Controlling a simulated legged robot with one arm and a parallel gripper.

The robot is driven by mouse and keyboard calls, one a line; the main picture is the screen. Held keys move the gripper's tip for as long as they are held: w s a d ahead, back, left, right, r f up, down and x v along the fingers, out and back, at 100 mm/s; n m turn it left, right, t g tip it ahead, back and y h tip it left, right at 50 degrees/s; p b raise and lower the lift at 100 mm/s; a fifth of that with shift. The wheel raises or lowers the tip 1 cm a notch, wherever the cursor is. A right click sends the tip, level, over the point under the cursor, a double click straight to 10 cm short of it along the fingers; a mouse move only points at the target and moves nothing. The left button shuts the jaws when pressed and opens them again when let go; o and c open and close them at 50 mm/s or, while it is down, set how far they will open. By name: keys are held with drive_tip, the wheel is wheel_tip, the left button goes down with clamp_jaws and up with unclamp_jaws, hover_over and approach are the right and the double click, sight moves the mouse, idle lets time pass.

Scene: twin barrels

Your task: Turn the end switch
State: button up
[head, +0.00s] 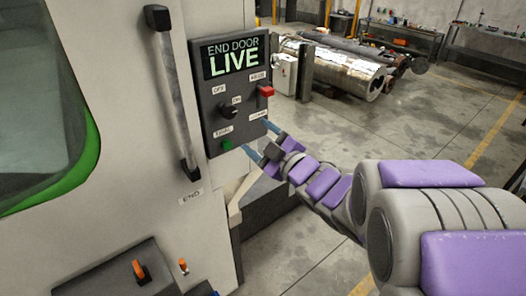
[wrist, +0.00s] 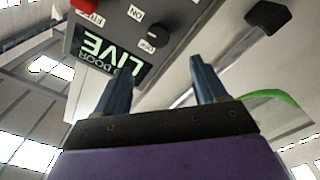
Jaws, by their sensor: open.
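The end switch (head: 229,112) is a black rotary knob on the dark panel (head: 205,99) under the lit "END DOOR LIVE" display (head: 234,57). OFF and ON labels sit by it. In the wrist view, which is turned over, the knob (wrist: 158,33) shows beyond the fingertips, roughly between their lines. My gripper (head: 256,137) is open and empty at the panel's lower right side, right of and below the knob. Its two blue fingers (wrist: 160,72) stand apart, with nothing between them. I see no contact with the knob; the exact gap to the panel is unclear.
A long door handle (head: 174,90) stands left of the panel. Orange switches (head: 139,269) are low on the machine. Open floor lies right, with metal cylinders (head: 335,65) behind.

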drive_tip(key=shift+s+d+b, duration=0.3)
drive_tip(key=shift+s+b, duration=0.1)
drive_tip(key=shift+s, duration=0.1)
drive_tip(key=s+d+f+m+g+h, duration=0.3)
drive_tip(key=s+d+f+m+h, duration=0.25)
drive_tip(key=d, duration=0.25)
drive_tip(key=s+d+f+m+g+h, duration=0.4)
drive_tip(key=s+d+f+m+h, duration=0.15)
drive_tip(key=d+f, duration=0.2)
drive_tip(key=s+a+f+m+g, duration=0.1)
drive_tip(key=s+g, duration=0.4)
drive_tip(key=s, duration=0.7)
drive_tip(key=s+a+f+m+g, duration=0.1)
drive_tip(key=s+a+m+g, duration=0.2)
drive_tip(key=s, duration=1)
drive_tip(key=shift+s+a+f+m+g+y, duration=0.3)
drive_tip(key=shift+a+f+g+y, duration=0.15)
drive_tip(key=shift+g, duration=0.55)
